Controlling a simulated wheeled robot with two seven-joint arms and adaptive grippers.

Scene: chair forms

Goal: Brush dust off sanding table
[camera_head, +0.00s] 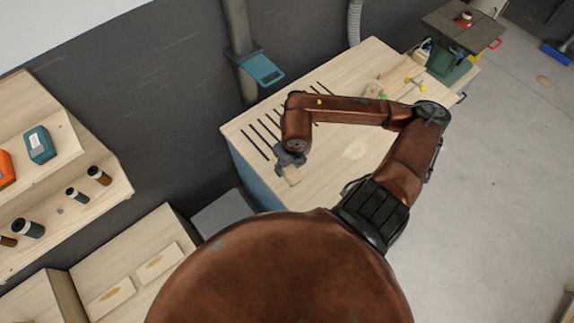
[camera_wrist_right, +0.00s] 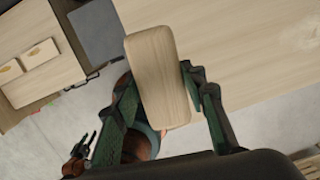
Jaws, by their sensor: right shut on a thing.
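The sanding table (camera_head: 330,175) has a pale wooden top with a row of dark slots at its left end. A pale dust patch (camera_head: 355,150) lies on the bare top, right of the slots. My right gripper (camera_head: 289,161) is over the table's near left edge, shut on a pale wooden brush block (camera_head: 291,175). In the right wrist view the block (camera_wrist_right: 157,75) sits between the fingers; its bristles are hidden. Whether it touches the table I cannot tell. My left gripper (camera_wrist_right: 85,146) shows small and dark at lower left in that view; its jaw state is unclear.
A blue-green dust-port fitting (camera_head: 262,69) hangs on a grey pipe behind the table. Small wooden pieces and yellow-green items (camera_head: 413,82) lie at the table's far right. A green machine (camera_head: 450,65) stands beyond. Shelves with spools (camera_head: 98,175) are at left. Floor at right is mostly clear.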

